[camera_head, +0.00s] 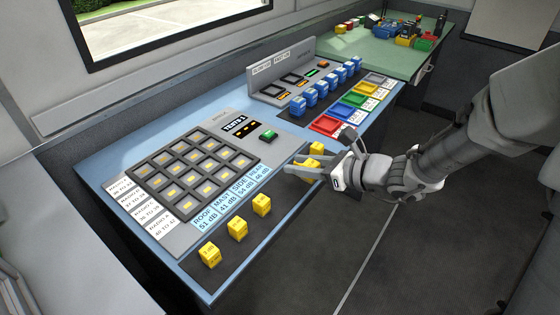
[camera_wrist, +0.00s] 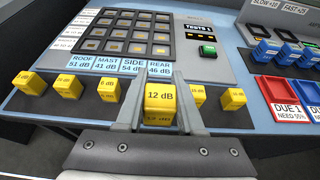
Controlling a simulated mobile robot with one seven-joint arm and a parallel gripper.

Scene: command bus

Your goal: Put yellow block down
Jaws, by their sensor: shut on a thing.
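My gripper (camera_wrist: 160,100) is shut on a yellow block (camera_wrist: 159,104) marked 12 dB, with one finger on each side of it. The block looks upright over the dark strip (camera_wrist: 130,112); I cannot tell whether it touches the strip. In the head view my gripper (camera_head: 296,166) reaches in from the right over the desk's front edge, with yellow blocks beside its fingers partly covered. Other yellow blocks stand on the strip: three to the left (camera_head: 262,205) (camera_head: 237,229) (camera_head: 209,255), and in the wrist view two to the right (camera_wrist: 198,95) (camera_wrist: 231,98).
A grey panel (camera_head: 219,137) with a grid of dark square cells lies behind the strip, with a green button (camera_head: 268,135). Red, green, blue, yellow and grey trays (camera_head: 325,125) and several blue blocks (camera_head: 310,97) stand to the right. A green table (camera_head: 385,52) holds small items.

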